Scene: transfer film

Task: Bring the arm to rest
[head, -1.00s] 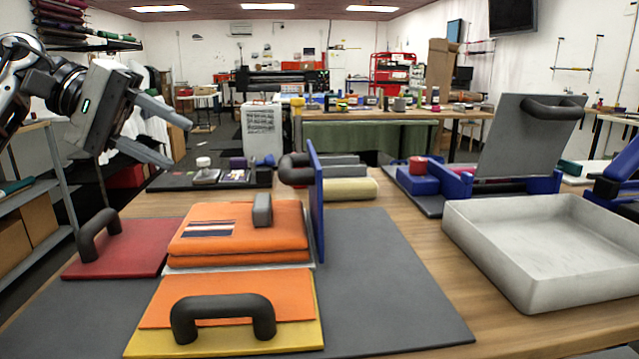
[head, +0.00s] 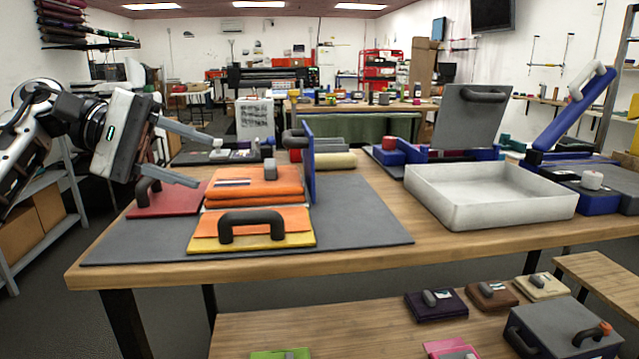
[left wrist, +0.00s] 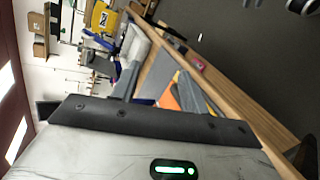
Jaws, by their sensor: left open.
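My left gripper (head: 205,156) is at the left of the head view, raised near the table's left end. Its two fingers are apart, with nothing between them. In the head view its lower finger overlaps the red board with a dark handle (head: 170,208); the gripper appears to be above it and apart from it. In the left wrist view the two fingers (left wrist: 165,62) point away over the table, spread. My right gripper is not in these views.
The wooden table (head: 425,245) holds a grey mat (head: 365,220), folded orange cloth (head: 262,188), a yellow board with handle (head: 285,241), an upright blue panel (head: 308,170) and a white tray (head: 490,209). A lower bench (head: 370,325) in front carries several small handled pads. A shelf (head: 60,185) stands left.

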